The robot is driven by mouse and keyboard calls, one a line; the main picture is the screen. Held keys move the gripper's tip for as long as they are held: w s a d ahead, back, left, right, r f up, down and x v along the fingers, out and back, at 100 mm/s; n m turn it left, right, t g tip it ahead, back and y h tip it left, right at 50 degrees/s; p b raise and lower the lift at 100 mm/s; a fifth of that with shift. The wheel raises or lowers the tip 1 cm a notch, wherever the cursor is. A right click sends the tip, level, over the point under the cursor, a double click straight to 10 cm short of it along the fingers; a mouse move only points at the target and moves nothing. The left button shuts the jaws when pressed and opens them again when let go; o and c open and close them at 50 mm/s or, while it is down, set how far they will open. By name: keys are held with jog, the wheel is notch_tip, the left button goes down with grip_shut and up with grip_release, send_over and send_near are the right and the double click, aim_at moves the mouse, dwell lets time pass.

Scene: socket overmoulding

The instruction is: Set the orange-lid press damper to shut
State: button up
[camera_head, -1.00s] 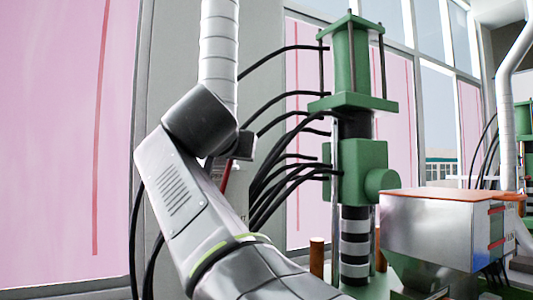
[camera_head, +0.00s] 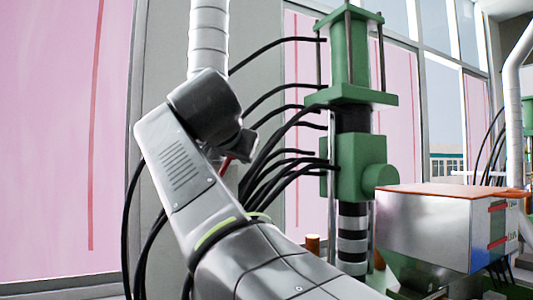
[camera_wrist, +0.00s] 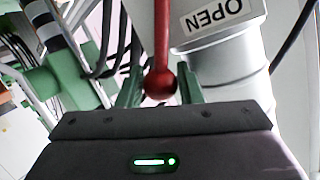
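The damper's red lever (camera_wrist: 162,35) ends in a round red knob (camera_wrist: 160,85) in the wrist view. Beside the lever is the pale damper pipe (camera_wrist: 228,65) with a label reading OPEN (camera_wrist: 222,14), upside down in this view. In the head view, the ribbed white pipe (camera_head: 209,35) rises behind my arm, and a bit of the red lever (camera_head: 227,163) shows beside my wrist. My fingers are hidden there.
The green press (camera_head: 362,165) stands right of my arm, with several black hoses (camera_head: 285,90) curving from it towards the pipe. A metal hopper box with an orange-brown lid (camera_head: 425,225) stands at the front right. Pink window panels (camera_head: 60,130) are behind.

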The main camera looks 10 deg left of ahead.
jog(key=shift+o, duration=1.3)
jog(key=shift+s, duration=0.1)
jog(key=b+v, duration=0.2)
jog(key=v, duration=1.1)
jog(key=shift+s+r, duration=0.2)
jog(key=shift+s, duration=0.05)
jog(key=shift+d, duration=0.1)
